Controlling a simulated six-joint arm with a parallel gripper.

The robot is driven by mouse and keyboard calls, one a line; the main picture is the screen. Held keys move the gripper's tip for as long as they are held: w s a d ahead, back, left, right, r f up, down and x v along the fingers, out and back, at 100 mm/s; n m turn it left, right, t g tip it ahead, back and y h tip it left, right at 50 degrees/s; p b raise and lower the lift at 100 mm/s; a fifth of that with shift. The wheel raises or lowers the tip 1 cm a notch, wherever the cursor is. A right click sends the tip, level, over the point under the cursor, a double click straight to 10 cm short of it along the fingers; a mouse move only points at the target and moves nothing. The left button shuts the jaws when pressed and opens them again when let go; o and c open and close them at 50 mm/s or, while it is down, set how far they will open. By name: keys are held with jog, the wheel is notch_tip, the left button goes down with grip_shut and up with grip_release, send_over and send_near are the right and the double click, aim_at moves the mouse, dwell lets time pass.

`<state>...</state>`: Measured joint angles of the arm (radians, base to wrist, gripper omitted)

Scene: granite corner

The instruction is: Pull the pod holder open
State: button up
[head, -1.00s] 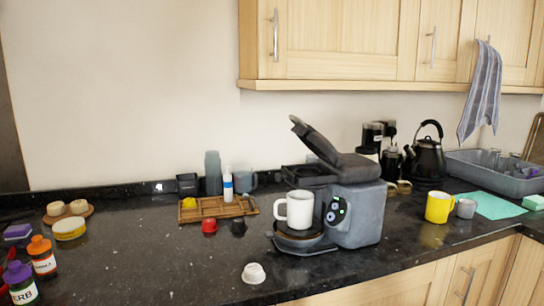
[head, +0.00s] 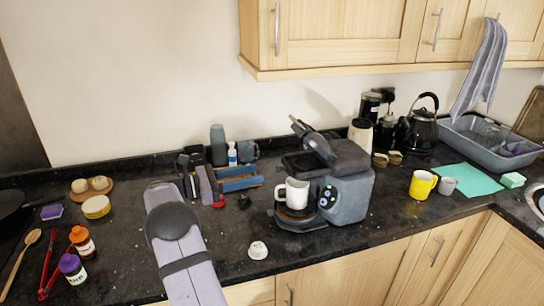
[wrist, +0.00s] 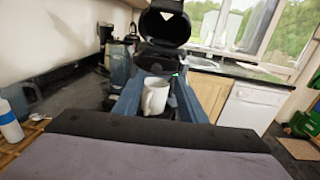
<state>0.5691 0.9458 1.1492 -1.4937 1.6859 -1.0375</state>
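The grey pod coffee machine (head: 350,197) stands on the counter with its dark lid (head: 319,146) tilted up. Its dark upper part (head: 300,163) lies under the lid. I cannot tell whether the pod holder there is open or shut. A white mug (head: 294,193) stands on the drip tray below. My gripper (head: 260,177) is left of the machine, above the wooden rack, pointing toward it. In the wrist view my gripper (wrist: 157,82) has its two blue fingers apart with nothing held. The white mug (wrist: 155,97) shows between them, farther off, and the raised lid (wrist: 165,24) above.
A white pod (head: 258,250) lies in front, with a red pod (head: 219,202) and a black pod (head: 243,202) nearer the rack. A white bottle (head: 232,154) stands behind. A kettle (head: 421,128) and yellow mug (head: 422,184) are at right.

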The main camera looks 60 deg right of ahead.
jog(key=p+x, duration=0.3)
jog(key=x, duration=0.4)
jog(key=shift+d+r, duration=0.3)
jog(key=shift+d, duration=0.1)
jog(key=shift+w, duration=0.15)
